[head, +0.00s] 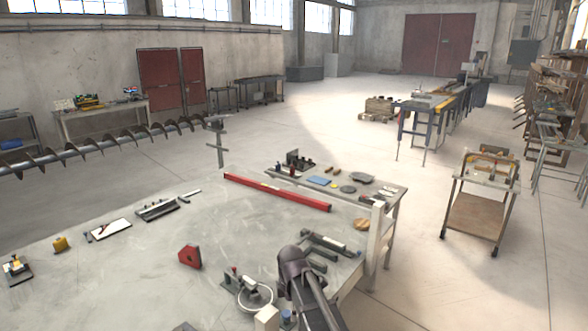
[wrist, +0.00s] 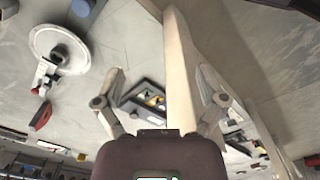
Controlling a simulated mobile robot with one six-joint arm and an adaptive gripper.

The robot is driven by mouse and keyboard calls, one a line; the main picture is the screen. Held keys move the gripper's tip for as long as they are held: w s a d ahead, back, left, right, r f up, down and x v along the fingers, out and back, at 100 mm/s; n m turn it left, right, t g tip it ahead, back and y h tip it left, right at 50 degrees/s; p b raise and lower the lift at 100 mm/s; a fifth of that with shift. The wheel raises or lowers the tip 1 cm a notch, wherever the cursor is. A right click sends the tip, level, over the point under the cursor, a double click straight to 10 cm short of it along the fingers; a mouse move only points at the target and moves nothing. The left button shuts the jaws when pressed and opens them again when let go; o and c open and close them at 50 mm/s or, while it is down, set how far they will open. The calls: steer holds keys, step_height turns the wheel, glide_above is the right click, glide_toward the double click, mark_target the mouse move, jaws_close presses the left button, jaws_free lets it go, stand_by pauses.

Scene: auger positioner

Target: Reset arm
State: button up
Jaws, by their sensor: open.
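My arm (head: 300,275) reaches in over the near right part of the large grey table (head: 110,265) in the head view. My gripper (wrist: 163,78) shows in the wrist view with its two fingers spread wide apart. A long pale upright board or post (wrist: 180,65) shows beyond and partly between the fingers; I cannot tell how close it is. Nothing is held between the fingertips. The fingertips are not clear in the head view, where the arm's dark upper part hides some of the tabletop behind it.
A round white-rimmed device (head: 255,295) stands left of my arm. A red angled block (head: 190,257) and a long red level (head: 275,192) lie on the table. A side bench (head: 395,185) adjoins at right; a wheeled cart (head: 475,215) stands beyond. Open floor (head: 430,275) lies between.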

steer(key=s+d+f+m+b, duration=0.6)
steer(key=d+f+m, duration=0.1)
steer(key=m, duration=0.3)
steer(key=s+d+f+m+b, duration=0.6)
steer(key=d+f+m+b, duration=0.1)
steer(key=d+m, duration=0.3)
steer(key=shift+s+d+b, duration=0.2)
steer(key=shift+d+b, duration=0.1)
